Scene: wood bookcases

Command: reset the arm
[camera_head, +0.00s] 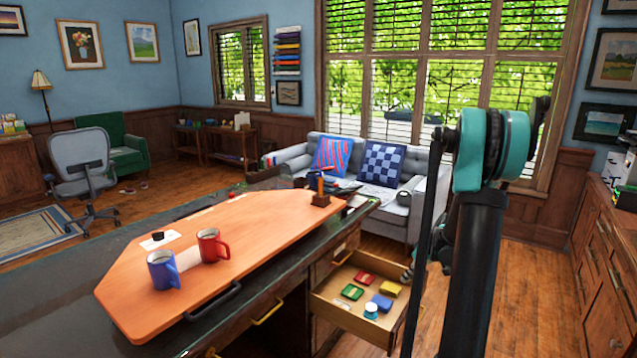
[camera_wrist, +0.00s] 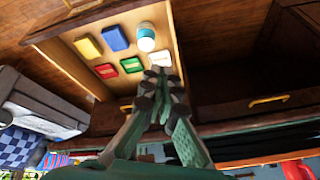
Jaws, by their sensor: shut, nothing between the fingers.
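My gripper (camera_wrist: 158,76) is shut and empty in the wrist view. Its fingertips are over the near edge of the open drawer (camera_wrist: 158,14), close to a small white item (camera_wrist: 160,58). Whether they touch that item cannot be told. In the head view my arm rises at the right and hides part of the floor and window behind it. The gripper is mostly hidden by the arm there.
The open drawer (camera_head: 340,313) holds red, green, yellow and blue small boxes and a white-teal jar (camera_head: 371,311). The desk has an orange top (camera_head: 240,250) with a blue mug (camera_head: 163,270) and a red mug (camera_head: 212,246). A grey sofa (camera_head: 425,211) stands behind.

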